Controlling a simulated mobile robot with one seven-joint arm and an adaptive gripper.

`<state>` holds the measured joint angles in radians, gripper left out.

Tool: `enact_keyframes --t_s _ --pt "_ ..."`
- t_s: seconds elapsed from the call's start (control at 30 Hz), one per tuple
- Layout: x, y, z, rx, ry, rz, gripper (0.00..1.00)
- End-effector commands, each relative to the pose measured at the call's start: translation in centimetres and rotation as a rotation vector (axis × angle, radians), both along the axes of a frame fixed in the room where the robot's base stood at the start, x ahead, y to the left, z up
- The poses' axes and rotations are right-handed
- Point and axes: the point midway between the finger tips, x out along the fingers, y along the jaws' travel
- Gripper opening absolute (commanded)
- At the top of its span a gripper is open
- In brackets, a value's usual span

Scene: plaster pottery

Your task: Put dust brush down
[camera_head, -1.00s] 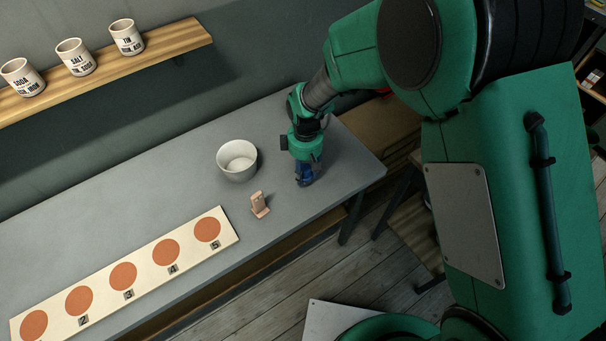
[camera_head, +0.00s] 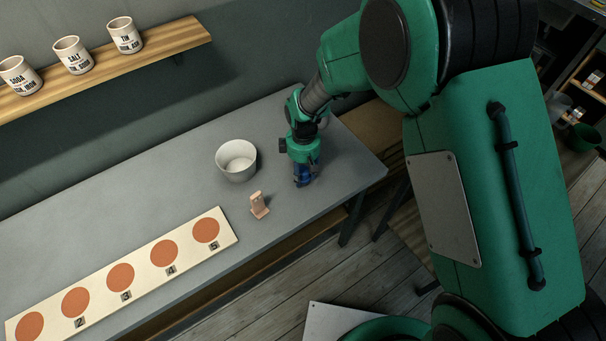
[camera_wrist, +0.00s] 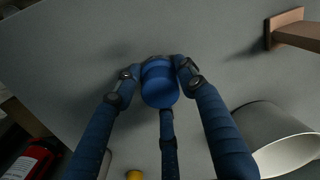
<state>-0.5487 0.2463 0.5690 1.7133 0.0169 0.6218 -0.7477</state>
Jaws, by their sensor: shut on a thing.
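The dust brush shows in the wrist view as a round blue end (camera_wrist: 160,86) between my blue fingers; the rest of it is hidden. My gripper (camera_head: 303,180) is shut on it, near the right end of the grey table (camera_head: 120,190). It points down, low over the table top. In the wrist view my gripper's fingertips (camera_wrist: 158,72) press on the blue piece from both sides. I cannot tell whether the brush touches the table.
A white bowl (camera_head: 237,160) and a small wooden stand (camera_head: 259,206) are left of my gripper. A board with numbered orange discs (camera_head: 135,265) lies along the front. A shelf (camera_head: 170,45) with labelled cups hangs behind.

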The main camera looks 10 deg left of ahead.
Motion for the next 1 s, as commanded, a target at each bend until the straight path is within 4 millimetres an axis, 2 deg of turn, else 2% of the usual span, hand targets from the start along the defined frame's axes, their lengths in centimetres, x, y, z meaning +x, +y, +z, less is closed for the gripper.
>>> enact_keyframes --t_s 0.43,0.47,0.53,1.0 --pt "0.02 0.01 -0.36 0.000 0.000 0.000 0.14" --pt "0.02 0.01 -0.31 0.000 0.000 0.000 0.46" --pt "0.02 0.01 -0.29 0.000 0.000 0.000 0.59" --pt "0.03 0.02 0.32 0.001 -0.001 0.000 0.59"
